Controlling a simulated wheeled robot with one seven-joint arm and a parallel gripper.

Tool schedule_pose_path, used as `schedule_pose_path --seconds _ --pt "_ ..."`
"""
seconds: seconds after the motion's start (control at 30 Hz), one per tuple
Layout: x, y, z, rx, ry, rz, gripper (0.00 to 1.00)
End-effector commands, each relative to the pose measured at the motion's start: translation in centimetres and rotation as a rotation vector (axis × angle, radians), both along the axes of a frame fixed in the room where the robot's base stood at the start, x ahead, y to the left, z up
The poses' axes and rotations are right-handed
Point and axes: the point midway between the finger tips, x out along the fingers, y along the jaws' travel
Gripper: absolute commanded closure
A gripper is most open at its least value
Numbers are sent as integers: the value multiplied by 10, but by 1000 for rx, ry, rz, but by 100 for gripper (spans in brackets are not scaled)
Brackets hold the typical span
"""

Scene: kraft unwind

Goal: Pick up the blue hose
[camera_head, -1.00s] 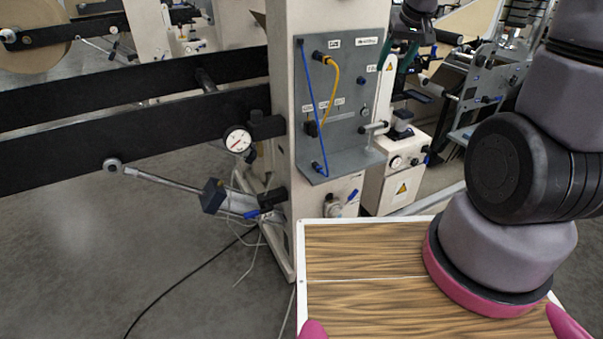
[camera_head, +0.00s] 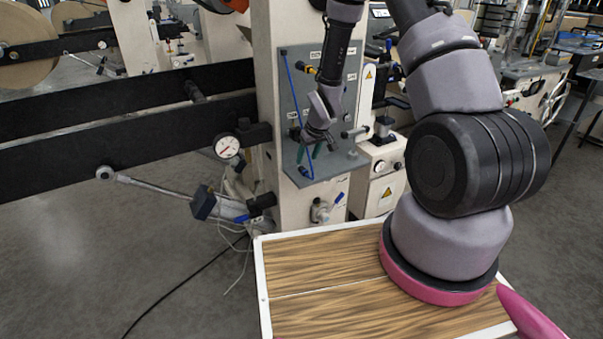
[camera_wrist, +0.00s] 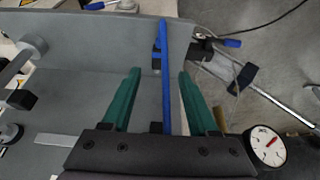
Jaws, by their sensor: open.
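The blue hose (camera_head: 292,88) runs down the left side of a grey panel on the cream machine column in the head view. In the wrist view the blue hose (camera_wrist: 165,75) passes lengthwise between the two green fingers of my gripper (camera_wrist: 156,85). The fingers stand apart, one on each side of it. In the head view my gripper (camera_head: 316,152) is in front of the lower part of the panel, near the hose's lower end. I cannot tell whether a finger touches the hose.
The grey panel (camera_head: 288,142) has a fitting (camera_head: 355,132) at its right. A pressure gauge (camera_head: 228,146) and black beams (camera_head: 120,130) lie to the left. A valve with a blue handle (camera_head: 322,211) sits below. A wood-topped surface (camera_head: 320,262) is in front.

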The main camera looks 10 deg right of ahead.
Motion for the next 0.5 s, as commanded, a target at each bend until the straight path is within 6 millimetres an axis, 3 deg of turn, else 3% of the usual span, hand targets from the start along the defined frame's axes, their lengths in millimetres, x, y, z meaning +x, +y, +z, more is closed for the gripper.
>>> schedule_pose_path --seconds 0.5 --pt "20 5 -56 0 1 0 40"
